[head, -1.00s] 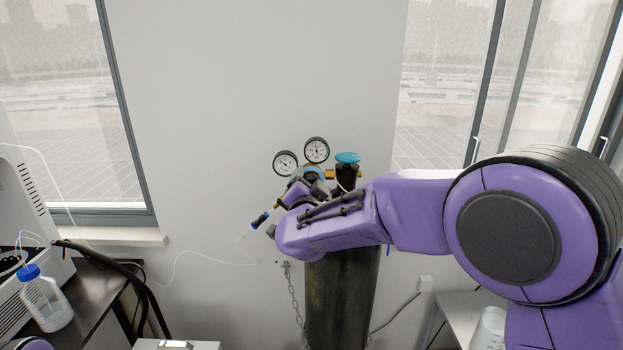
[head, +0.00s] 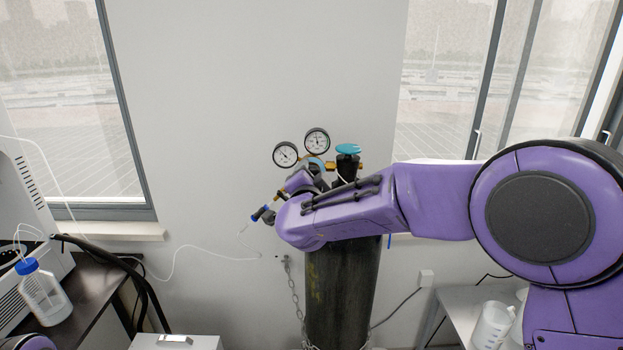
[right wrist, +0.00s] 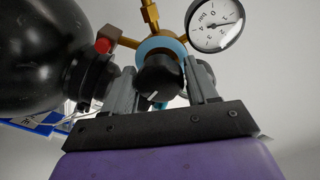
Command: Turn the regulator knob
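The regulator has two round gauges (head: 317,140) and a light-blue ring, and is mounted on top of a dark gas cylinder (head: 342,290). Its black knob (right wrist: 158,77) with a white mark shows in the right wrist view, in front of the blue ring. My right gripper (right wrist: 164,85) has one finger on each side of the knob, with no clear gap visible. In the head view the right gripper (head: 315,173) is at the regulator, and my right arm hides part of it and the cylinder top. My left gripper is out of view.
A teal valve handwheel (head: 348,149) sits just right of the regulator. A chain (head: 293,290) hangs beside the cylinder. A blue-capped bottle (head: 43,293) stands on the dark bench at left. White containers (head: 492,325) stand on the table at right.

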